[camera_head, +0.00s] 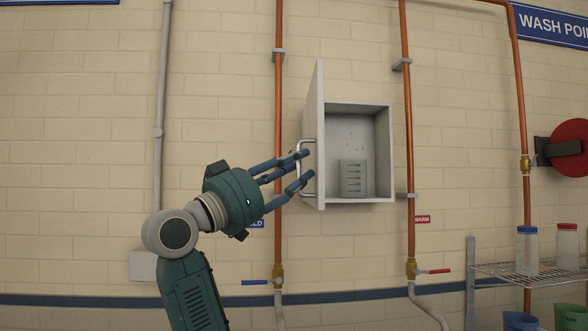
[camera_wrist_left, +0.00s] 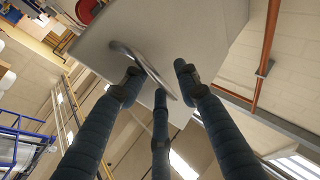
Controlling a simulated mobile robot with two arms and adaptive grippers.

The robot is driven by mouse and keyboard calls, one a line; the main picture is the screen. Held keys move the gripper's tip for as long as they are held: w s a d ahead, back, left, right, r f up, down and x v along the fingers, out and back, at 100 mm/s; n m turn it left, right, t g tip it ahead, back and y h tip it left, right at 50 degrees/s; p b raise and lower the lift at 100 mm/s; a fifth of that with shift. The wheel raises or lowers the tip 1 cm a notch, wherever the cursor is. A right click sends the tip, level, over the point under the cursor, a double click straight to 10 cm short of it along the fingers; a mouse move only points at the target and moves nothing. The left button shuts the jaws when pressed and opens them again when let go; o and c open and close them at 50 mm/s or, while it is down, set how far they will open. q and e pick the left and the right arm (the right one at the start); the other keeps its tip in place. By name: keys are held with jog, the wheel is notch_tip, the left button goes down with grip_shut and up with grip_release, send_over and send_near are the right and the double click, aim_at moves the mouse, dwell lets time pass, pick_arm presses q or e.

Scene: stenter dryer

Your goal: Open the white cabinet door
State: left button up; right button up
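The white cabinet door (camera_head: 319,100) is swung wide open on the left side of the wall cabinet (camera_head: 388,150) in the head view. Its curved metal handle (camera_head: 299,181) is on the door's left-facing side. My left gripper (camera_head: 307,164) is at the handle, its fingers spread with a gap between them. In the left wrist view the handle (camera_wrist_left: 140,60) runs between the dark fingers in front of the door panel (camera_wrist_left: 200,30). Whether a finger touches the handle is unclear. My right gripper is in neither view.
A grey graduated container (camera_head: 353,178) stands inside the cabinet. Copper pipes (camera_head: 279,100) (camera_head: 405,120) run down both sides of it. A wire shelf (camera_head: 500,270) with capped bottles and a red reel (camera_head: 570,150) are at the right.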

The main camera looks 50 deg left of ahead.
pick_arm(q)
jog(key=v, duration=1.2)
